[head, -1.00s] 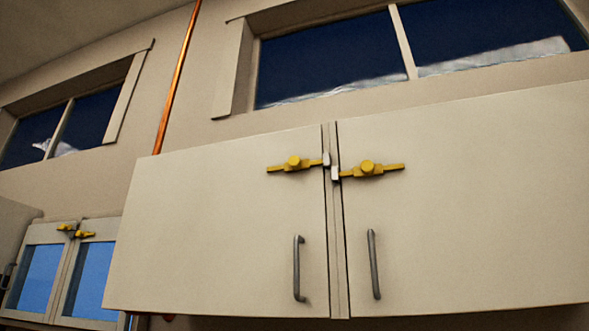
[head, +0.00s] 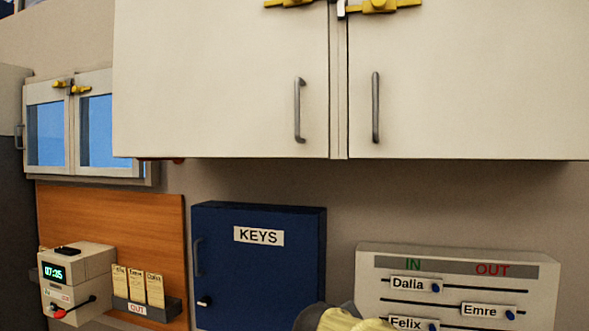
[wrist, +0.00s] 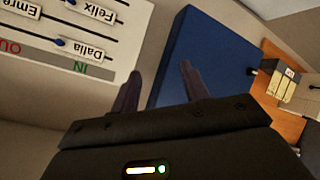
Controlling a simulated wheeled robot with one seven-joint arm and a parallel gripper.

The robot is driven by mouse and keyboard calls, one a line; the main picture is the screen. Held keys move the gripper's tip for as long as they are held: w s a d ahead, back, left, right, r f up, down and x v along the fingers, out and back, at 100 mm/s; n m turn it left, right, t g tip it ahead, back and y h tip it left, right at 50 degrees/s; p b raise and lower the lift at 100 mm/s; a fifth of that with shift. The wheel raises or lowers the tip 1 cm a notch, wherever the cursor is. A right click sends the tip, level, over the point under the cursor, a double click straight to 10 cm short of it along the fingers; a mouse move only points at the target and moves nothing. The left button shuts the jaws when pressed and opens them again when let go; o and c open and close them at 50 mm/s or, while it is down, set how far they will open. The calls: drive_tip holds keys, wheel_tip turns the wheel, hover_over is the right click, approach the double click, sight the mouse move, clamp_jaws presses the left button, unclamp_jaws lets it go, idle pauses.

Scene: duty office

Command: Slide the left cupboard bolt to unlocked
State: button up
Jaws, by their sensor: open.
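The white wall cupboard (head: 220,90) has two doors with grey handles. The yellow bolt on its left door (head: 290,3) is cut by the top edge of the head view, so its full position cannot be told. The yellow bolt on the right door (head: 378,6) is also partly cut off; its pale tip is by the gap between the doors. My gripper (wrist: 160,76) is open and empty in the wrist view, well below the cupboard, before the wall near the key cabinet and name board. No bolt shows in the wrist view.
A blue KEYS cabinet (head: 260,275) and an IN/OUT name board (head: 455,255) are below the cupboard. A smaller glass-door cupboard (head: 80,125) with yellow bolts hangs at left. A time clock (head: 78,285) and card rack (head: 140,308) are lower left.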

drive_tip(key=a+r+t+p, duration=0.1)
drive_tip(key=a+r+t, duration=0.25)
drive_tip(key=r, duration=0.95)
drive_tip(key=a+r+t+p, duration=0.15)
drive_tip(key=r+t, duration=0.25)
drive_tip(key=r, duration=0.9)
drive_tip(key=s+a+r+t, duration=0.1)
drive_tip(key=s+r+t, duration=0.1)
drive_tip(key=r, duration=0.5)
drive_tip(key=s+a+r+t, duration=0.1)
drive_tip(key=s+r+t, duration=0.2)
drive_tip(key=s+r, duration=0.2)
drive_tip(key=s+a+r+m+t+p, duration=0.1)
drive_tip(key=s+r+t, duration=0.1)
drive_tip(key=r, duration=0.9)
drive_tip(key=shift+s+a, duration=0.35)
drive_tip(key=shift+s, duration=0.55)
drive_tip(key=shift+r, duration=0.1)
